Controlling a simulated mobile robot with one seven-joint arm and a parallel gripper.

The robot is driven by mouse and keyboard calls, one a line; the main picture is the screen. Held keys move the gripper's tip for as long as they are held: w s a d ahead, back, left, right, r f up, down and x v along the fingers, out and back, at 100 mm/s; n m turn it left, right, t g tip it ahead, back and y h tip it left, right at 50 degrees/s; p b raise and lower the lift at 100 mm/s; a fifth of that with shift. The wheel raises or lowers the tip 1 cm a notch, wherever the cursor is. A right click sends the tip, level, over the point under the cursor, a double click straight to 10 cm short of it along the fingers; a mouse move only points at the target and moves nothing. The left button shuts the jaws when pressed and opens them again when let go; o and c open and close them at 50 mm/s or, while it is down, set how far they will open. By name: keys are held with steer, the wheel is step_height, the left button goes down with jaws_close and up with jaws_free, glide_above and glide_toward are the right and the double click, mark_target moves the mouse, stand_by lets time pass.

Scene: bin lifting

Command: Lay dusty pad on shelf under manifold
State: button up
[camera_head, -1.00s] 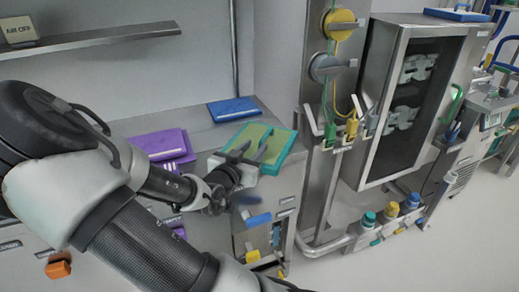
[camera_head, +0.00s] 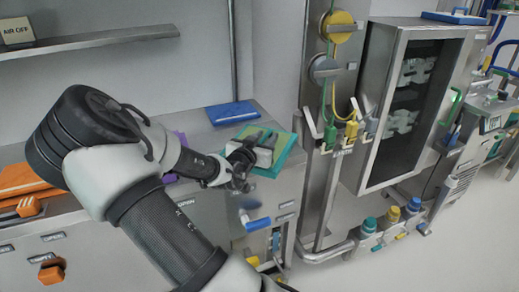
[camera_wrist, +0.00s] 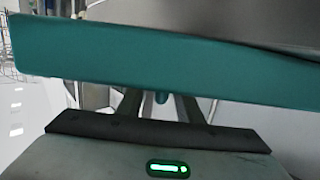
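A pad with a yellow-green top and teal border (camera_head: 285,157) lies at the right end of the grey counter; which pad is the dusty one I cannot tell. My gripper (camera_head: 262,138) is over this pad, its dark fingers apart. In the wrist view a teal slab edge (camera_wrist: 150,58) crosses close in front and hides the fingertips; the two fingers (camera_wrist: 160,105) show a gap between them. Contact cannot be told. A post with yellow and grey round valves, tubes and a row of coloured fittings (camera_head: 345,138), possibly the manifold, stands to the right.
A blue pad (camera_head: 233,112) lies behind the teal one. Orange pads (camera_head: 20,180) are at the left of the counter. A wall shelf (camera_head: 90,40) with an AIR OFF sign is upper left. A dark-fronted cabinet (camera_head: 410,100) and capped bottles (camera_head: 392,214) stand right.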

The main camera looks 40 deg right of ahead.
jaws_close()
steer(key=shift+r, duration=0.1)
